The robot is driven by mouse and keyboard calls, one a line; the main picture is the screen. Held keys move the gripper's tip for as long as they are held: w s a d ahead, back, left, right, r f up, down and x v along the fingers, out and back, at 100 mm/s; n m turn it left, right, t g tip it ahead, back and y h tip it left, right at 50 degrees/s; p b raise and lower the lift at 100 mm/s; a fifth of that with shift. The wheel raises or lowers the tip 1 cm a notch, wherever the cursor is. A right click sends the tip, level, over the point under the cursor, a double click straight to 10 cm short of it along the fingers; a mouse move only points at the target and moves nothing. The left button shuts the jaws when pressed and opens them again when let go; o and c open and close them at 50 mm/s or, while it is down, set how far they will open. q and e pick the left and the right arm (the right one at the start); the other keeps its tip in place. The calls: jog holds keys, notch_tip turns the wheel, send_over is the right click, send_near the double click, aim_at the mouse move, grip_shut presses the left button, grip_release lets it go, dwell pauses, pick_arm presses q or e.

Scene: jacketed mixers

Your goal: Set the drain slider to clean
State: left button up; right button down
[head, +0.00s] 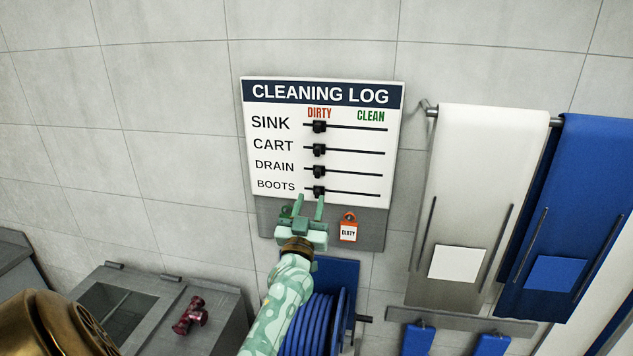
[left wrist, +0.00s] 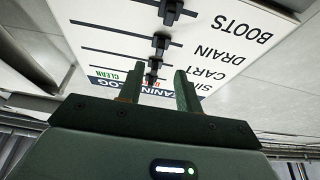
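The cleaning log board (head: 300,147) hangs on the tiled wall, with rows for sink, cart, drain and boots. The drain slider (head: 319,170) is a black knob at the left, dirty end of its track. The sink slider (head: 319,127), cart slider (head: 319,149) and boots slider (head: 319,191) also sit at the dirty end. My left gripper (head: 309,202) is open and empty at the board's lower edge, just below the boots slider. In the left wrist view the drain slider (left wrist: 160,42) shows upside down beyond the open fingers. My right gripper is not in view.
A red-framed dirty tag (head: 348,230) hangs on the grey panel beside my gripper. A blue hose reel (head: 318,322) is below. The wall left of the board is clear.

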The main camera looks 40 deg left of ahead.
aim_at(317, 176)
pick_arm(q)
jog(key=b+x, duration=0.2)
jog(key=x, duration=0.6)
jog(key=shift+w+a+r+b, duration=0.1)
jog(key=shift+w+b, duration=0.15)
jog(key=shift+b, duration=0.05)
